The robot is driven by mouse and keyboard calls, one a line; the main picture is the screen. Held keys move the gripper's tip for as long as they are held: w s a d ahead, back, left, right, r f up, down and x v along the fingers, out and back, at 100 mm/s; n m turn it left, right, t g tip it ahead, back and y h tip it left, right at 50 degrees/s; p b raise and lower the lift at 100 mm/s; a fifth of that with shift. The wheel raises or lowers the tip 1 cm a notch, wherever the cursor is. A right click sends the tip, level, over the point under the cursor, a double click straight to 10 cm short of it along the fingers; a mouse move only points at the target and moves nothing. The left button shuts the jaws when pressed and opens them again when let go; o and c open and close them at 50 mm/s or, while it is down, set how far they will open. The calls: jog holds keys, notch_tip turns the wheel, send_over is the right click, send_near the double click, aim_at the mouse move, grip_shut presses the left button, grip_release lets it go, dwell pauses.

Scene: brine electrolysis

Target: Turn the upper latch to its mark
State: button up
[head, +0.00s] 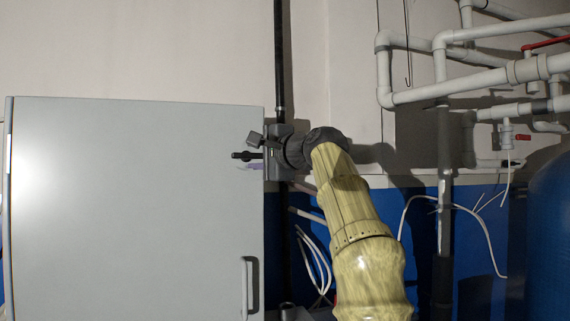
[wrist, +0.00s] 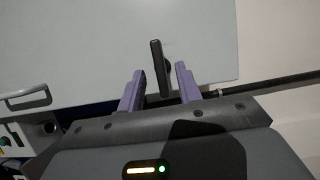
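The upper latch is a small black bar (head: 243,156) at the upper right edge of the grey cabinet door. In the head view it lies about level and sticks out left of my gripper (head: 256,153). In the wrist view the latch (wrist: 158,66) stands between the two purple fingers of my gripper (wrist: 160,70). The fingers are open, with a visible gap on each side of the bar. My gripper hides the latch's base in the head view. I cannot make out a mark in either view.
The grey cabinet door (head: 130,210) fills the left of the head view, with a handle (head: 250,286) lower down. A dark vertical pipe (head: 279,60) rises behind my gripper. White pipes (head: 440,70) and a blue tank (head: 548,240) are at the right.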

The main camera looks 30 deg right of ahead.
jog(key=s+d+b, duration=0.1)
jog(key=s+b, duration=0.3)
jog(key=s, duration=0.8)
jog(key=shift+d, duration=0.1)
jog(key=w+a+f+n+g, duration=0.1)
jog(key=w+f+g, duration=0.1)
jog(key=w+f, duration=0.55)
jog(key=w+a+f+n+g, duration=0.15)
jog(key=w+f, duration=0.35)
jog(key=f, duration=0.6)
jog(key=a+f+n+g+h, duration=0.1)
jog(key=a+f+g, duration=0.15)
jog(key=f, duration=0.75)
jog(key=a+f+n+g, duration=0.2)
jog(key=a+f, duration=0.2)
jog(key=f, duration=0.5)
jog(key=s+a+f+n+g, duration=0.2)
jog(key=s+a+f+n, duration=0.15)
jog(key=f, duration=0.55)
jog(key=s+a+f+n+g, duration=0.2)
jog(key=s+a+f, duration=0.15)
jog(key=f, duration=0.55)
jog(key=s+a+f+n+g, duration=0.3)
jog(key=s+f, duration=0.9)
jog(key=s, duration=0.4)
jog(key=a+n, duration=0.1)
jog(key=n, duration=0.1)
jog(key=shift+f+n+h, duration=0.3)
jog(key=shift+f+h, duration=0.1)
